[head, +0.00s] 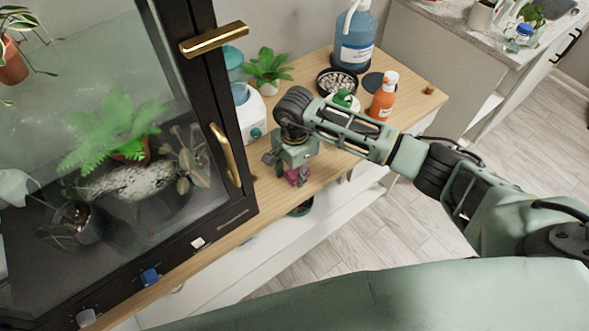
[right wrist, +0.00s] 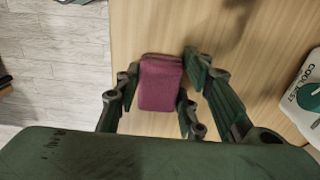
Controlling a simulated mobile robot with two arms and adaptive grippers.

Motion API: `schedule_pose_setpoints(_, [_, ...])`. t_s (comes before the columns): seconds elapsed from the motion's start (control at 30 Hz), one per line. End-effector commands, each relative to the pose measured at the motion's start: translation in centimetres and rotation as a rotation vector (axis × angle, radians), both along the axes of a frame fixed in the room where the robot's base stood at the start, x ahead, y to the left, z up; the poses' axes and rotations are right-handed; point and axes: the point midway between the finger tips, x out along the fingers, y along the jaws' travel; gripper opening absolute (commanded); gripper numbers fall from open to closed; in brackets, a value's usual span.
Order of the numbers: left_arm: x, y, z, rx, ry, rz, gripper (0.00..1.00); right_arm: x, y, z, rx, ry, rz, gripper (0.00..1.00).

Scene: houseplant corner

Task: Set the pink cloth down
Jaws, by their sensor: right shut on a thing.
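The pink cloth (right wrist: 160,84) is a folded, thick, dark pink block between the fingers of my right gripper (right wrist: 157,95) in the right wrist view. In the head view the cloth (head: 297,176) shows as a small pink patch under my right gripper (head: 286,170), near the front edge of the wooden top. My right gripper is shut on it and points down. I cannot tell whether the cloth touches the wood. My left gripper is not in view.
The wooden top (head: 265,199) is bare around the gripper. A glass plant cabinet (head: 240,197) stands at left. Behind are a white appliance (head: 250,112), a potted plant (head: 268,68), an orange bottle (head: 383,97), a pebble dish (head: 338,83) and a blue jug (head: 355,45).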

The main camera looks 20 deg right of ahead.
Motion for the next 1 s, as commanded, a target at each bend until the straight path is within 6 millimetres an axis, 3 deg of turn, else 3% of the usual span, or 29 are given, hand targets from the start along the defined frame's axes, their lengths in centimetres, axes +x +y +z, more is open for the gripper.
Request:
schedule_pose_setpoints(0.3, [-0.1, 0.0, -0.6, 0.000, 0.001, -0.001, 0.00, 0.0, 0.0, -0.4, 0.000, -0.001, 0.000, 0.12])
schedule_pose_setpoints(0.33, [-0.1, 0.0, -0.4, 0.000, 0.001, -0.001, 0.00, 0.0, 0.0, -0.3, 0.000, -0.001, 0.000, 0.38])
schedule_pose_setpoints(0.53, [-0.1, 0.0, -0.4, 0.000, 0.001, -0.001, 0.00, 0.0, 0.0, -0.2, 0.000, -0.001, 0.000, 0.55])
schedule_pose_setpoints(0.83, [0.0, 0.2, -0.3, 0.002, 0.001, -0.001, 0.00, 0.0, 0.0, -0.1, 0.000, 0.000, 0.000, 0.55])
schedule_pose_setpoints(1.0, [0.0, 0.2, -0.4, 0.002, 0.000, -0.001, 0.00, 0.1, 0.0, 1.1, 0.001, -0.004, 0.001, 0.55])
